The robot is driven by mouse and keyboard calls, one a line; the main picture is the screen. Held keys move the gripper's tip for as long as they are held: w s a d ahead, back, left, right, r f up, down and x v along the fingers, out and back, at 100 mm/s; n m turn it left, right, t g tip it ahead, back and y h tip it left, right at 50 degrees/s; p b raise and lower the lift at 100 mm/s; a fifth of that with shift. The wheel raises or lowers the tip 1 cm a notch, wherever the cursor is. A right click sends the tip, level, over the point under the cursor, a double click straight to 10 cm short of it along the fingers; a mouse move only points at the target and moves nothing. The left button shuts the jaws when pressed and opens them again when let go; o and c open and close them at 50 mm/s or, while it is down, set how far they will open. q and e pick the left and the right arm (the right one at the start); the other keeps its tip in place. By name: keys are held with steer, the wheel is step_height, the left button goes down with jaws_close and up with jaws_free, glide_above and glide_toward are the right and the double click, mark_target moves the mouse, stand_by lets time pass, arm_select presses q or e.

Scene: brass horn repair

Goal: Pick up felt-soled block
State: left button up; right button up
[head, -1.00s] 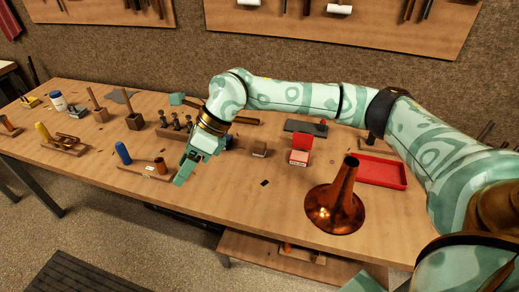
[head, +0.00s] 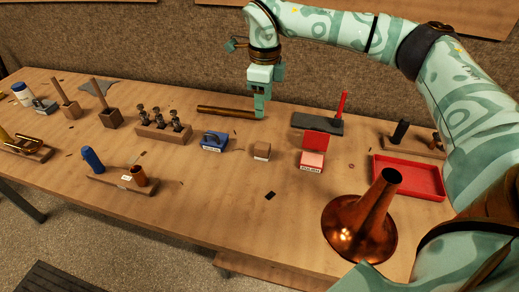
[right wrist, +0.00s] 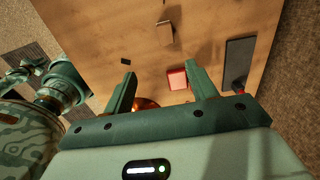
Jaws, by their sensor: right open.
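A small brown block (head: 262,150), which I take for the felt-soled block, sits on the workbench (head: 215,190) between a blue item and a red box. Its underside is hidden. My right gripper (head: 260,106) is in the air behind it in the head view, open and empty. In the right wrist view the block (right wrist: 166,32) shows beyond the spread fingers (right wrist: 160,72), apart from them. My left gripper does not show clearly in either view.
A brown rod (head: 228,112) lies behind, near my gripper. A copper horn bell (head: 362,220) and red tray (head: 408,177) are at right. Bench in front of the block is mostly clear.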

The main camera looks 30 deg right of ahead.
step_height(320, 180, down, 3)
steer(key=w+b, duration=0.1)
steer(key=b, duration=0.4)
glide_toward(263, 145)
step_height(263, 145, down, 5)
steer(key=shift+w+a+f, duration=0.1)
steer(key=shift+f, duration=0.1)
step_height(263, 145, down, 6)
steer(key=shift+w+r+b, duration=0.15)
steer(key=shift+b, duration=1.1)
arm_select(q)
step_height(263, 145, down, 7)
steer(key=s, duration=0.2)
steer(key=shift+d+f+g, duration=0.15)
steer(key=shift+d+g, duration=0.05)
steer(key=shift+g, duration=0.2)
arm_select(e)
steer(key=shift+r, duration=0.2)
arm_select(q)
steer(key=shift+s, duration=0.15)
arm_select(e)
steer(key=c, duration=1.1)
